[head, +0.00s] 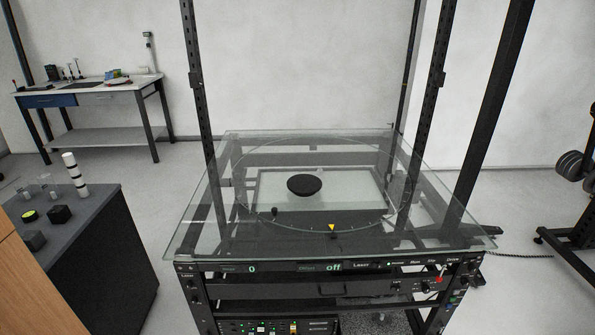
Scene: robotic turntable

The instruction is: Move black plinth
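A black round piece (305,185) with a flat top and narrower underside rests near the middle of the glass turntable (375,225). A small black block (58,214) stands on the dark side cabinet (92,206) at the left. Either could be the black plinth; I cannot tell which from this view. Both stand clear of any gripper. My gripper is not in view.
The cabinet also holds a grey block (34,240), a dark disc with a yellow-green top (30,216), clear glassware and a black-and-white striped post (75,174). Dark uprights (196,90) frame the turntable. A workbench (90,89) stands at the back left.

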